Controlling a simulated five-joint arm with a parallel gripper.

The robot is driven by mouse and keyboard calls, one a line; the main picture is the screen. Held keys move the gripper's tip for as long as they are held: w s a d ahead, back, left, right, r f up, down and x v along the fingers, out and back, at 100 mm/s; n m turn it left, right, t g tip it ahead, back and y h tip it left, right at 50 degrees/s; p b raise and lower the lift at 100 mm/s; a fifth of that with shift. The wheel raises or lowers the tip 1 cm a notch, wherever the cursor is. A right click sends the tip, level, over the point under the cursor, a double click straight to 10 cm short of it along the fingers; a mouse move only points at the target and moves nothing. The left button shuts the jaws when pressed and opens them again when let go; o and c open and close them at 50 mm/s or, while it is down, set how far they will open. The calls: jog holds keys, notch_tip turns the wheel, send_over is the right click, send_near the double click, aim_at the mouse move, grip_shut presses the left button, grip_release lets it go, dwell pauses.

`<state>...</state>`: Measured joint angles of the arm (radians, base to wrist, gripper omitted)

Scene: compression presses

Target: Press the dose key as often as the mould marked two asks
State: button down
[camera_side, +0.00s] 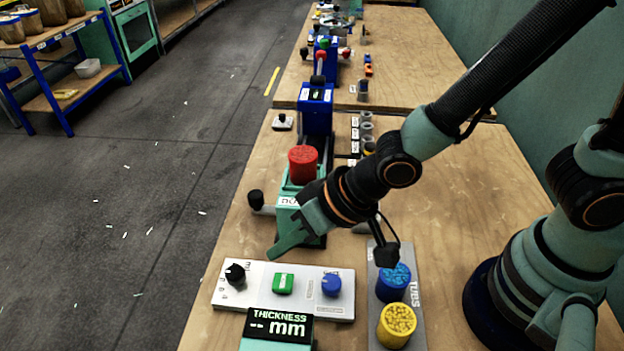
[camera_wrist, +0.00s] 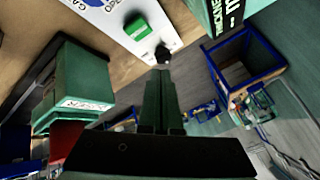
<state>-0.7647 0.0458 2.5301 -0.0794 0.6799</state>
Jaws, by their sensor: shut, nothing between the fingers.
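The teal doser (camera_side: 311,238) stands on the bench with a red tub (camera_side: 303,165) on top, partly behind my gripper. Its printed label (camera_wrist: 85,103) shows in the wrist view. Several small grey moulds (camera_side: 366,128) with white tags stand in a row farther back; the tags are too small to read. My gripper (camera_side: 276,252) is shut and empty, pointing down in front of the doser, above the panel's far edge. In the wrist view its fingers (camera_wrist: 160,80) are together.
A white panel (camera_side: 256,301) carries a black dial (camera_side: 235,274), a green button (camera_side: 283,284) and a blue knob (camera_side: 331,285). A thickness display (camera_side: 279,325) stands in front. Blue (camera_side: 393,284) and yellow (camera_side: 396,326) tubs sit at right. The blue press (camera_side: 316,108) stands behind the doser.

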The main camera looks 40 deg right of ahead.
aim_at(287, 284)
jog(key=shift+f, duration=2.85)
jog(key=shift+a+f, duration=0.1)
jog(key=shift+f, duration=0.35)
jog(key=shift+f, duration=0.5)
dwell(0.4)
jog(key=shift+r, duration=0.95)
jog(key=shift+r, duration=2.5)
dwell(0.4)
